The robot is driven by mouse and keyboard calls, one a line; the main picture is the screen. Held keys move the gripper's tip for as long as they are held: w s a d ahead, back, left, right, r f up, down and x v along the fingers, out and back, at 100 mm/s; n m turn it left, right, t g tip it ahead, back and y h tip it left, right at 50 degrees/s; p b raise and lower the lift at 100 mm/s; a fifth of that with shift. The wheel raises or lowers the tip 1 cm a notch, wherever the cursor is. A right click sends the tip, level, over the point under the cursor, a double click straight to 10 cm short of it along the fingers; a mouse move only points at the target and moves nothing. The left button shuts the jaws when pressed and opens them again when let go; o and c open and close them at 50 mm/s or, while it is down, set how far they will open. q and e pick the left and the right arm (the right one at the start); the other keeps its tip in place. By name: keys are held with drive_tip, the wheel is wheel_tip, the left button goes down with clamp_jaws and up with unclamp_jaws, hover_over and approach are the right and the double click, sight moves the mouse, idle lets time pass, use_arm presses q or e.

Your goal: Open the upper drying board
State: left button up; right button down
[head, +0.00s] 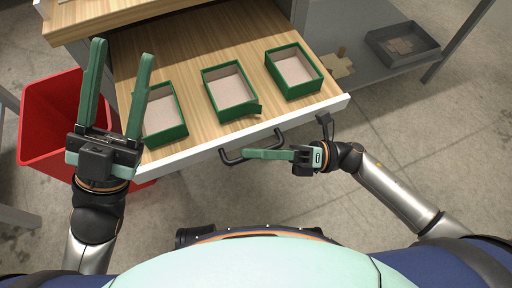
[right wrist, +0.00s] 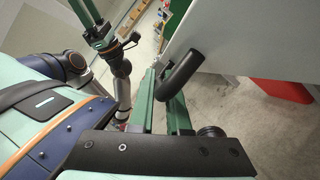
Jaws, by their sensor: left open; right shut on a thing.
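The upper drying board (head: 199,57) is a wooden board with a white front edge, sticking out from under a wooden top in the head view. A black bar handle (head: 236,158) sits on its front edge and also shows in the right wrist view (right wrist: 182,73). My right gripper (head: 250,154) is shut on this handle. My left gripper (head: 121,52) is open and empty, raised over the board's left side with its fingers pointing away from me. Three green open boxes stand on the board: left (head: 180,130), middle (head: 232,112) and right (head: 296,93). My left gripper partly hides the left box.
A red bin (head: 45,120) stands on the floor left of the board. A grey shelf (head: 362,88) at the right holds a grey tray (head: 428,54) with small pieces in it. The floor to the right in front is clear.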

drive_tip(key=c, duration=0.9)
unclamp_jaws()
drive_tip(key=shift+d, duration=0.1)
drive_tip(key=v, duration=1.2)
drive_tip(key=shift+w+d, duration=0.1)
drive_tip(key=shift+d, duration=0.15)
